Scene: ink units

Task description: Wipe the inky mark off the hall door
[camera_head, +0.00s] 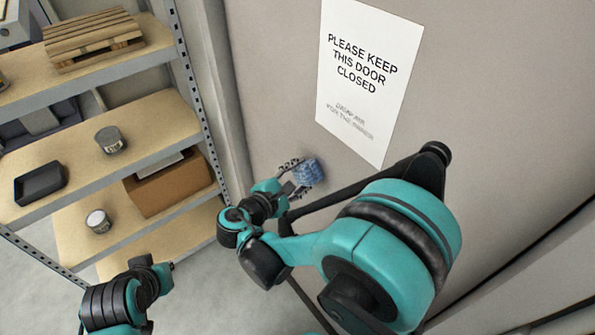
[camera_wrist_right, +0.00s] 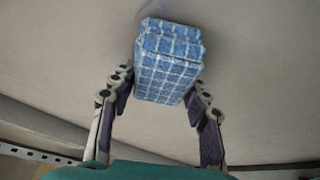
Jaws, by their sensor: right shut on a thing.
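My right gripper (camera_head: 297,180) is shut on a folded blue checked cloth (camera_head: 309,172). In the right wrist view the cloth (camera_wrist_right: 168,65) sits between the fingers of the gripper (camera_wrist_right: 160,108), its far end at or very close to the grey door (camera_wrist_right: 80,50). I cannot tell whether it touches. The door also fills the middle and right of the head view (camera_head: 275,100).
A white paper sign (camera_head: 365,85) asking to keep the door closed is above and right of the cloth. A metal shelf unit (camera_head: 190,90) stands at the left with a pallet (camera_head: 92,40), a black tray (camera_head: 40,181), cans (camera_head: 110,140) and a cardboard box (camera_head: 168,187).

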